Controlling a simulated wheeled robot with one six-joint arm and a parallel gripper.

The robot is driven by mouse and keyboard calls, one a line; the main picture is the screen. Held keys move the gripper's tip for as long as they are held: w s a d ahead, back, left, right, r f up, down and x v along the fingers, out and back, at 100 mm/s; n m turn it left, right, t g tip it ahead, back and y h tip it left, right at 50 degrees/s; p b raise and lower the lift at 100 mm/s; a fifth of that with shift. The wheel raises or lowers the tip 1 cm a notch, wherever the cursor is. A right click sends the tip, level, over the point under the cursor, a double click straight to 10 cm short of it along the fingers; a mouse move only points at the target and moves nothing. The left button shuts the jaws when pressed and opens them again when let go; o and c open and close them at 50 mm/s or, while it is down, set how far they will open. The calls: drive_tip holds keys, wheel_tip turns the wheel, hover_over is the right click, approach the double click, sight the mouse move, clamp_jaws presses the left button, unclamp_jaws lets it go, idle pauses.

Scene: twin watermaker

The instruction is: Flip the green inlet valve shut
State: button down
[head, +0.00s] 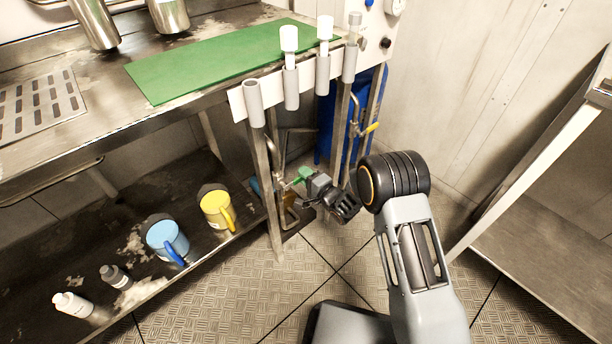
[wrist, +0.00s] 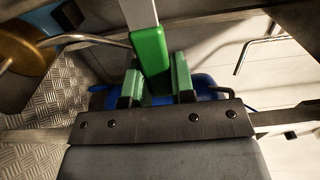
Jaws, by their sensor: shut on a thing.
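The green inlet valve handle (head: 301,175) is low behind the metal legs of the bench, left of my gripper in the head view. In the wrist view the green handle (wrist: 150,62) stands between my two finger pads, with a pale metal lever running up from it. My gripper (head: 306,178) is shut on the green handle, reaching in from the right. The valve body and pipe joint are mostly hidden behind the leg and my gripper.
A yellow valve handle (head: 371,127) sits on a pipe to the upper right. Metal legs (head: 267,180) stand close left of my gripper. Blue (head: 168,240) and yellow (head: 216,210) mugs sit on the lower shelf. The floor in front is clear.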

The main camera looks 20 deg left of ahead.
drive_tip(key=c, duration=1.2)
unclamp_jaws()
drive_tip(key=shift+s+a+f, duration=0.1)
drive_tip(key=shift+s+f, duration=0.05)
drive_tip(key=shift+o, duration=1.2)
drive_tip(key=p+v, duration=0.3)
drive_tip(key=v, duration=1.1)
drive_tip(key=shift+p, duration=0.4)
